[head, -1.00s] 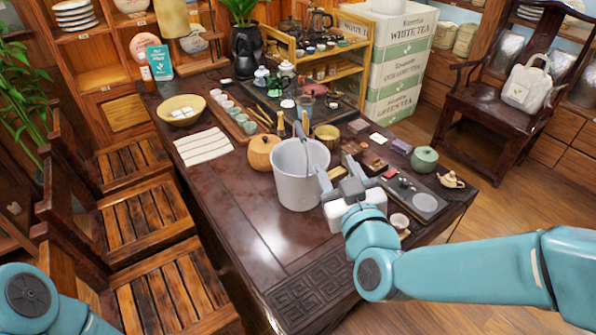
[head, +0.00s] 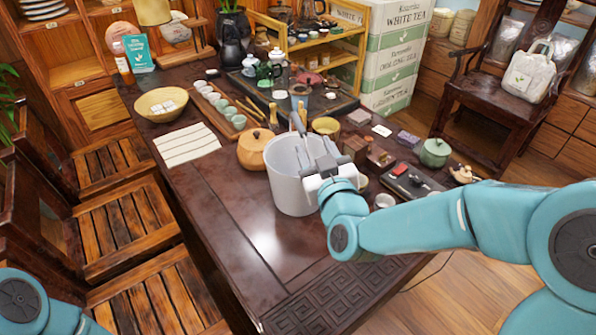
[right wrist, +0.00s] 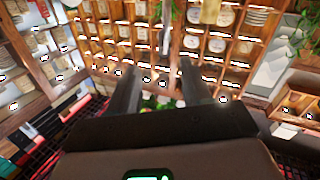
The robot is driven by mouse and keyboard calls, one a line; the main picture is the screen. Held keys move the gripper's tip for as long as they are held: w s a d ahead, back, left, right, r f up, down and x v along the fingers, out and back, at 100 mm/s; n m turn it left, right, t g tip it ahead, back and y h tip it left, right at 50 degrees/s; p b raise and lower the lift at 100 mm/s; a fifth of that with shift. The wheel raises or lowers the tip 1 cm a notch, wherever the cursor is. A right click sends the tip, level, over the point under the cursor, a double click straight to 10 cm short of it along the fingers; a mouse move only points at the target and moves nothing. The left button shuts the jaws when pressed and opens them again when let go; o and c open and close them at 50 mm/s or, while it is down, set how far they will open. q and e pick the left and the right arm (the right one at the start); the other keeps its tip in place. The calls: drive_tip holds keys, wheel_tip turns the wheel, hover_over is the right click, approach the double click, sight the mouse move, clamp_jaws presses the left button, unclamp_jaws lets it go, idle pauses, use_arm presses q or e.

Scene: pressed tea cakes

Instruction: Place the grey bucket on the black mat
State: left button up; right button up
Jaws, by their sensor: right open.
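The grey bucket (head: 291,182) stands upright on the dark wooden table, with its handle (head: 298,124) raised above the rim. My right gripper (head: 322,160) is at the bucket's right rim, open, with its fingers by the rim. Whether they touch the bucket I cannot tell. In the right wrist view the two dark fingers (right wrist: 160,84) are apart with nothing clearly between them. A dark flat slab (head: 424,184) lies right of the bucket; whether it is the black mat I cannot tell. My left gripper is out of view.
An orange lidded pot (head: 255,150) sits close left of the bucket. Small boxes (head: 381,158), a green jar (head: 435,152) and a small cup (head: 384,201) lie to the right. A dark tea tray (head: 344,104) is behind. The table's near left part is clear.

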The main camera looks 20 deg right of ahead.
sight(301, 126)
drive_tip(key=w, duration=0.4)
drive_tip(key=w+p, duration=0.1)
drive_tip(key=w, duration=0.3)
drive_tip(key=shift+a+f+p, duration=0.1)
drive_tip(key=shift+a+p, duration=0.1)
drive_tip(key=shift+p, duration=0.1)
drive_tip(key=shift+w+d, duration=0.1)
drive_tip(key=shift+w, duration=0.3)
clamp_jaws()
